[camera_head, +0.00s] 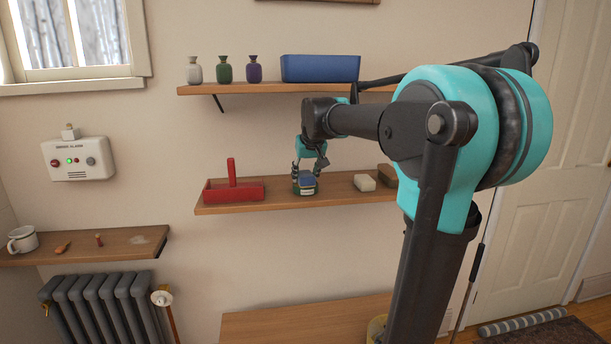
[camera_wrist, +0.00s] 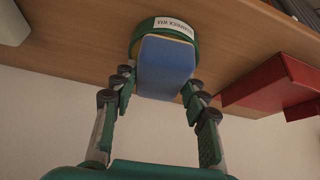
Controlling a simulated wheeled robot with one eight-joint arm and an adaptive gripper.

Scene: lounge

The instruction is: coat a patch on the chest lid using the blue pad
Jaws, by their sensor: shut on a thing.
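My gripper (camera_head: 309,168) is shut on the blue pad (camera_head: 306,178) at the middle shelf. In the wrist view, the fingers of my gripper (camera_wrist: 161,98) flank the blue pad (camera_wrist: 165,68). A round green tin (camera_head: 304,189) with a white label stands on the shelf directly at the pad. The tin's rim (camera_wrist: 140,40) shows behind the pad in the wrist view; whether the pad touches its contents is hidden. A flat wooden top (camera_head: 290,325), seemingly the chest lid, is low in front of the wall, partly behind my arm.
The middle shelf (camera_head: 270,207) also holds a red caddy (camera_head: 240,190) to the left and a white block (camera_head: 364,182) and brown block (camera_head: 387,175) to the right. Above is a shelf with bottles (camera_head: 224,69) and a blue bin (camera_head: 320,68). A radiator (camera_head: 100,305) stands lower left.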

